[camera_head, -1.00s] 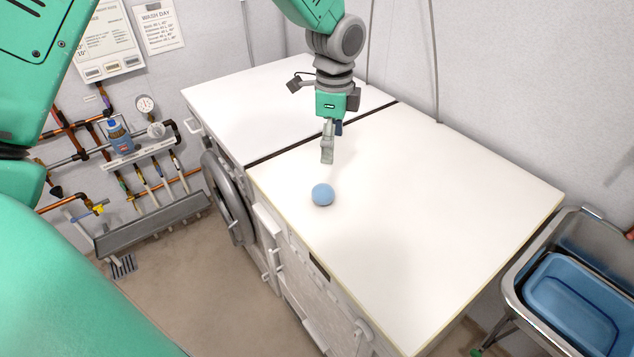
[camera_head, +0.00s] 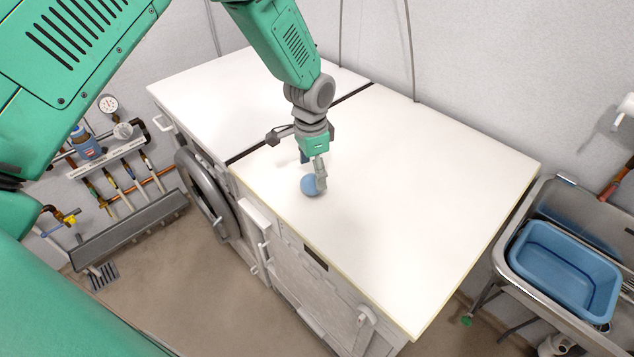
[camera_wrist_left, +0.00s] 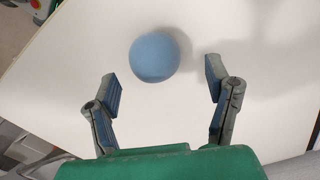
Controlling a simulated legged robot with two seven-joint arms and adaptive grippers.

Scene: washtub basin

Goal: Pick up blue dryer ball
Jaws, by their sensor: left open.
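The blue dryer ball (camera_head: 309,186) rests on the white top over the machines, near its front edge. My left gripper (camera_head: 319,176) is right at the ball in the head view, and a finger partly overlaps it. In the left wrist view the ball (camera_wrist_left: 154,56) lies ahead of the open fingers of my left gripper (camera_wrist_left: 165,88), nearer the left finger. Nothing is between the fingers, and no finger clearly touches the ball. My right gripper is not in view.
The white top (camera_head: 420,220) is otherwise clear, with a dark seam (camera_head: 300,124) across it. A steel sink holding a blue tub (camera_head: 565,270) stands at the right. A round machine door (camera_head: 207,195) is at the front left.

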